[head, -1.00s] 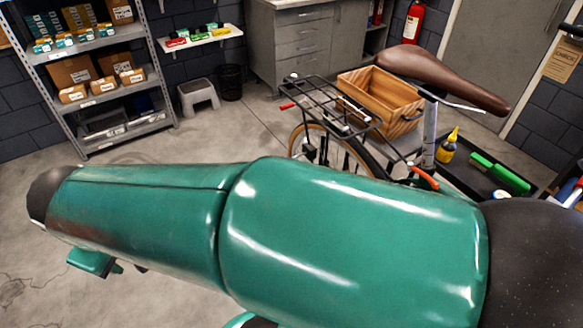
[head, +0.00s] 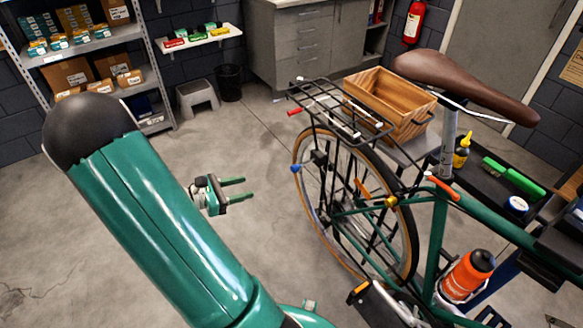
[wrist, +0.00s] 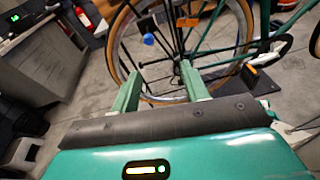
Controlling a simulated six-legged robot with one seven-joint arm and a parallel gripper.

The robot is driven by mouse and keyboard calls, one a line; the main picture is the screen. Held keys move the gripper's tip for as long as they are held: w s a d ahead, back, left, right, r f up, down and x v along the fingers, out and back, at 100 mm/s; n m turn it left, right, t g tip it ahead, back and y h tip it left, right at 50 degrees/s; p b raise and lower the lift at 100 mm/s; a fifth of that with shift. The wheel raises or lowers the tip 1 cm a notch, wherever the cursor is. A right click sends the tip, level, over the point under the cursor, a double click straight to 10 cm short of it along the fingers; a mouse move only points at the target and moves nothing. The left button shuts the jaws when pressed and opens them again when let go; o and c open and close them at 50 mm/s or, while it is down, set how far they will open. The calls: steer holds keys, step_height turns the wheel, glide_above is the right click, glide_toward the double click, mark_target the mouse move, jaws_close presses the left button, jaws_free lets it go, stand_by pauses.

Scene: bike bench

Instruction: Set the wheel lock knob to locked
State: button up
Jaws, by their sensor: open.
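The bicycle's rear wheel (head: 405,235) stands right of my gripper (head: 246,188), which is open and empty, fingers pointing right toward the wheel with a gap between. A blue knob (head: 295,169) shows at the wheel's left edge, an orange lever (head: 362,188) and a yellow knob (head: 391,201) at its upper right. I cannot tell which of these is the wheel lock knob, or its setting. In the wrist view, the open fingers (wrist: 160,75) point at the lower wheel; the blue knob (wrist: 148,39) and an orange piece (wrist: 187,22) are above them.
A black rack (head: 345,110) sits over the wheel, with a red-tipped part (head: 293,111) at its left. A wooden crate (head: 390,100), a saddle (head: 465,88) and an orange bottle (head: 466,275) are nearby. The floor (head: 235,135) left of the wheel is clear.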

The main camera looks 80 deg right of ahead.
mark_target(294, 169)
steer(key=s+d+f+n+h, duration=0.1)
steer(key=s+d, duration=0.3)
steer(key=d, duration=0.1)
steer(key=s+d+f+n+h, duration=0.1)
steer(key=s+d, duration=0.2)
steer(key=d, duration=0.2)
steer(key=s+d+f+n+g, duration=0.1)
steer(key=s+d+f, duration=0.1)
steer(key=s+d, duration=0.2)
steer(key=shift+s+d+f+n+h, duration=0.1)
steer(key=shift+s+d+n+h, duration=0.25)
steer(key=shift+d, duration=0.3)
steer(key=shift+w, duration=0.1)
steer(key=shift+c, duration=0.5)
